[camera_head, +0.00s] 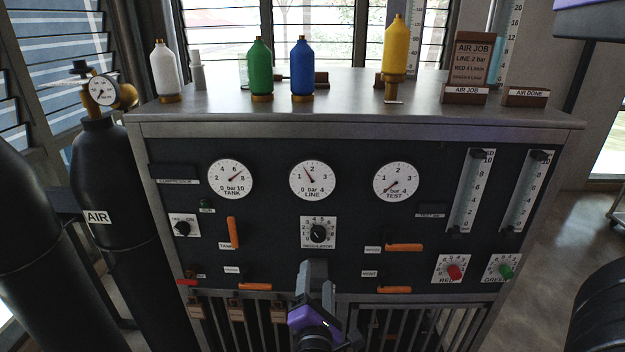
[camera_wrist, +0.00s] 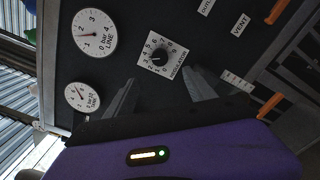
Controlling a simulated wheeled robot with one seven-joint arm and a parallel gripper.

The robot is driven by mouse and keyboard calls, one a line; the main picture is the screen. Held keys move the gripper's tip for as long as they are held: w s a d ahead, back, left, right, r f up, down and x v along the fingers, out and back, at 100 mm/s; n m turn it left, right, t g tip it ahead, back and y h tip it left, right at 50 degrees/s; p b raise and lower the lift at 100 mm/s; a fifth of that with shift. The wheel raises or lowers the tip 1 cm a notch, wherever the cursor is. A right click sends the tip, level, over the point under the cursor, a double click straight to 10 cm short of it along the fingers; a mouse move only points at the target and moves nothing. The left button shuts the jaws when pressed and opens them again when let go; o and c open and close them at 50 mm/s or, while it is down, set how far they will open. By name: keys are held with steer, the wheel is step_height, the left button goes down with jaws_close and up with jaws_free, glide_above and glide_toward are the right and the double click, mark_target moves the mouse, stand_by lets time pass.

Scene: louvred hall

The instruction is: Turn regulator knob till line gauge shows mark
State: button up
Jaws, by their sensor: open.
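The regulator knob (camera_head: 319,233) is a black dial on a white numbered plate, low in the middle of the dark panel. It also shows in the wrist view (camera_wrist: 159,57). The line gauge (camera_head: 312,180) is the round white dial above it; its needle leans up-left, between 1 and 2. It shows turned on its side in the wrist view (camera_wrist: 95,33). My gripper (camera_head: 315,268) is just below the knob in the head view. In the wrist view its two fingers (camera_wrist: 160,85) are apart and empty, pointing towards the knob; I see no contact.
A job card (camera_head: 472,59) on top reads line 2 bar. Orange levers stick out around the knob, including the tank lever (camera_head: 234,232) and vent lever (camera_head: 394,289). The tank gauge (camera_head: 230,179) and test gauge (camera_head: 396,181) flank the line gauge. Black cylinders stand left.

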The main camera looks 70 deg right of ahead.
steer(key=shift+c, duration=0.3)
steer(key=s+d+f+m+g+b, duration=0.1)
steer(key=s+d+f+m+g, duration=0.15)
steer(key=s+d, duration=0.25)
steer(key=m+t+b, duration=0.1)
steer(key=m+t, duration=0.2)
steer(key=m, duration=0.2)
glide_toward(318, 237)
steer(key=shift+g, duration=0.25)
steer(key=p+x, duration=0.1)
steer(key=x, duration=0.7)
steer(key=shift+w+d+r+p, duration=0.15)
steer(key=shift+w+d+p, duration=0.15)
steer(key=shift+w+d, duration=0.15)
steer(key=shift+d, duration=0.25)
jaws_close()
